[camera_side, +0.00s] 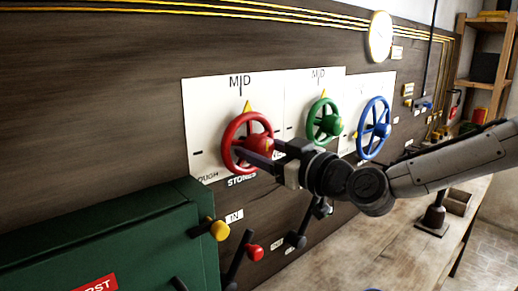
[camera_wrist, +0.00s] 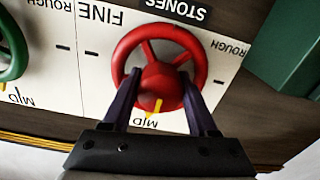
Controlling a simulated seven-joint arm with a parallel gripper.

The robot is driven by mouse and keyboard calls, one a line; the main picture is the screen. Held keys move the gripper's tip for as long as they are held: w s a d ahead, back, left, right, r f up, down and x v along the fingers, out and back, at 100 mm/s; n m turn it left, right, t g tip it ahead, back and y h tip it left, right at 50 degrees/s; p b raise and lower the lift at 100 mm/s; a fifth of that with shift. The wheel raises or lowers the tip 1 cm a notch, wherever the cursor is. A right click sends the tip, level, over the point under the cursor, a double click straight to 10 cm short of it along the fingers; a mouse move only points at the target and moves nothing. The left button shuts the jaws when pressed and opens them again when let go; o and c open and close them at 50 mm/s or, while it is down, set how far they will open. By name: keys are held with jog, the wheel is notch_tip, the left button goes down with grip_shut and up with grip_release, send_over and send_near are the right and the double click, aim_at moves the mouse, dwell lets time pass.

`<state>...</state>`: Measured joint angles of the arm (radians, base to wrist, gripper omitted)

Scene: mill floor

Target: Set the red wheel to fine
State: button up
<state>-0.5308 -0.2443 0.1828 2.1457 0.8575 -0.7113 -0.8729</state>
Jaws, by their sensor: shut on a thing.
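The red wheel (camera_side: 235,128) is mounted on a white panel (camera_side: 205,105) with a MID mark at the top and ROUGH at the lower left. Its yellow pointer (camera_side: 247,106) stands at MID. In the wrist view the red wheel (camera_wrist: 188,42) appears upside down, with the pointer (camera_wrist: 155,107) toward MID, FINE at left and ROUGH at right. My gripper (camera_side: 262,158) is at the wheel's hub. In the wrist view my gripper (camera_wrist: 162,92) has its two fingers on either side of the hub, shut on the wheel. The FINE label is hidden in the side view.
A green wheel (camera_side: 313,118) and a blue wheel (camera_side: 363,128) are close to the right. A green cabinet (camera_side: 120,240) stands at lower left. Levers with yellow (camera_side: 220,230) and red (camera_side: 254,251) knobs stick out below. The wooden bench (camera_side: 375,250) is mostly clear.

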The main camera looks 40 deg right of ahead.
jog(key=m, duration=0.4)
jog(key=shift+a+m, duration=0.1)
jog(key=shift+m, duration=0.3)
jog(key=m, duration=0.4)
jog(key=shift+m, duration=0.3)
jog(key=m, duration=0.4)
jog(key=shift+a+m, duration=0.1)
jog(key=shift+m, duration=0.2)
jog(key=shift+r+m, duration=0.1)
jog(key=shift+m, duration=2)
jog(key=o, duration=1.4)
jog(key=shift+c, duration=0.2)
